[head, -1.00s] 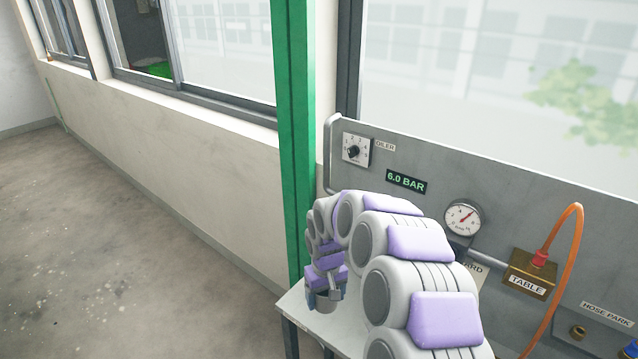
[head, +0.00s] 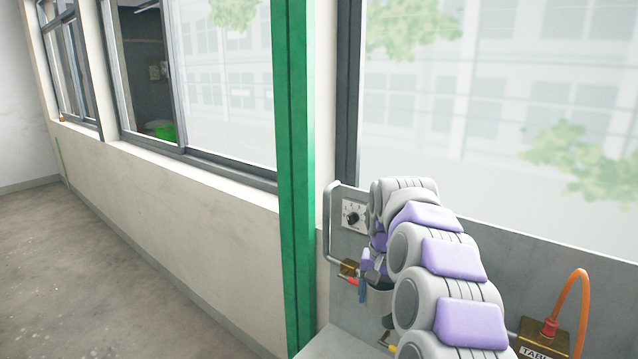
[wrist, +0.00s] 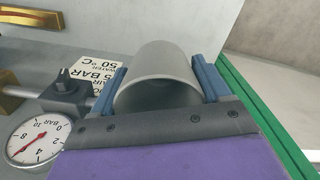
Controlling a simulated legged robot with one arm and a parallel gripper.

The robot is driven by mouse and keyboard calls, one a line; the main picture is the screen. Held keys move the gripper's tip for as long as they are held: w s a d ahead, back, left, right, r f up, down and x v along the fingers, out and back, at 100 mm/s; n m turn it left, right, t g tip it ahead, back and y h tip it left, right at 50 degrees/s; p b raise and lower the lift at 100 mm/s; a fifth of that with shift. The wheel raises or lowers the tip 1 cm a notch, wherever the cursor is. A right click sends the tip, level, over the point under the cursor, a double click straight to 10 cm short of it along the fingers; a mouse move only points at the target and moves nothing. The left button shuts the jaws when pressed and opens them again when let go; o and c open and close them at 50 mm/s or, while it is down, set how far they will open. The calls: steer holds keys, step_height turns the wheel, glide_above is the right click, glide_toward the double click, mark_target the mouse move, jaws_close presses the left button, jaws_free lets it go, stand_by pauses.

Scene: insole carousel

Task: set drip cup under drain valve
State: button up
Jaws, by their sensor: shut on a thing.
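My gripper (wrist: 158,88) is shut on a plain grey cup (wrist: 157,70), one blue finger on each side of it in the wrist view. In the head view the cup (head: 381,304) hangs at my gripper (head: 374,280) in front of the panel, partly hidden by my arm. A brass fitting with a red handle (head: 350,268) sits just left of the gripper. I cannot tell whether it is the drain valve, or whether the cup is directly under any outlet.
The grey panel (head: 570,248) runs along the right, with a dial plate (head: 353,216) and a brass block with an orange hose (head: 545,335). A green post (head: 295,170) stands left of it. A round gauge (wrist: 36,140) is close in the wrist view.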

steer(key=s+f+n, duration=0.1)
steer(key=s+f, duration=0.3)
steer(key=f, duration=0.4)
steer(key=s+f+n, duration=0.2)
steer(key=s+f, duration=0.2)
steer(key=f, duration=0.4)
